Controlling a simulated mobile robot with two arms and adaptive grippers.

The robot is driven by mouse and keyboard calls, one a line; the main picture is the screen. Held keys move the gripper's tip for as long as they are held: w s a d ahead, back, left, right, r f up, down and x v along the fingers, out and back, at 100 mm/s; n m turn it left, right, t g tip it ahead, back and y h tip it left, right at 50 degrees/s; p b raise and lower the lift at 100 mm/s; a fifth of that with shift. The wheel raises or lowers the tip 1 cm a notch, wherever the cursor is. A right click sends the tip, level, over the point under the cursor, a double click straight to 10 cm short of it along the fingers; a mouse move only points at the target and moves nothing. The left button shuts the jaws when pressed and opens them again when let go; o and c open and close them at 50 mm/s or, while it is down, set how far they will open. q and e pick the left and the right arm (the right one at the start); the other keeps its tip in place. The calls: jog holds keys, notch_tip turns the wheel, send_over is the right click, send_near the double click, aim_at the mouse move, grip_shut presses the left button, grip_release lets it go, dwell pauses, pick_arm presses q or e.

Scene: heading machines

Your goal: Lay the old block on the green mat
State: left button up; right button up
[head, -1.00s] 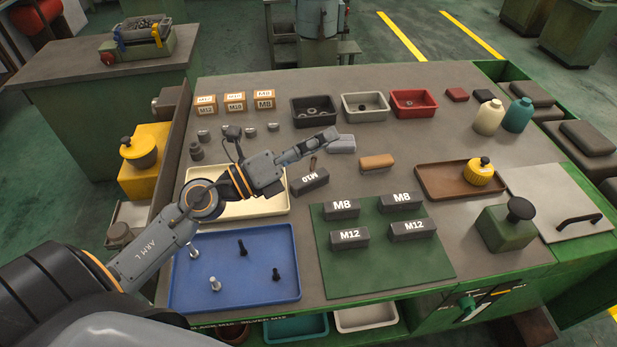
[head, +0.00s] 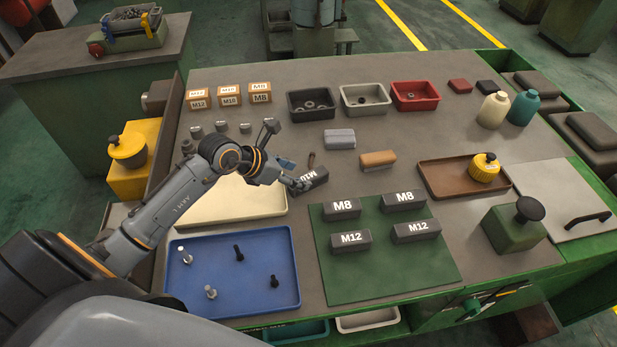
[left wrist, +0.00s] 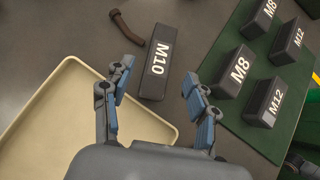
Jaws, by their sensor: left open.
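A dark grey block marked M10 (head: 316,178) lies on the bare bench, between the cream tray and the green mat (head: 345,285). It is the only marked block off the mat; its label also shows in the left wrist view (left wrist: 156,62). My left gripper (head: 293,175) is open and empty, at the block's left end in the head view. In the left wrist view the fingers (left wrist: 157,75) are spread, with the block ahead between them. Contact cannot be told. Two M8 blocks (head: 404,201) and two M12 blocks (head: 350,239) sit on the mat.
The cream tray (head: 245,205) lies under my left arm, and a blue tray (head: 265,285) with bolts is in front. A grey block (head: 339,139) and an orange-brown block (head: 378,161) lie behind. The mat's front is clear.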

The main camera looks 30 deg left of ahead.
aim_at(308, 176)
pick_arm(q)
jog(key=p+x, duration=0.2)
jog(key=x, duration=0.3)
jog(key=shift+w+d, duration=0.1)
jog(key=shift+w, duration=0.05)
jog(key=shift+w+f, duration=0.15)
jog(key=shift+f, duration=0.1)
grip_shut()
jog(key=shift+r, duration=0.15)
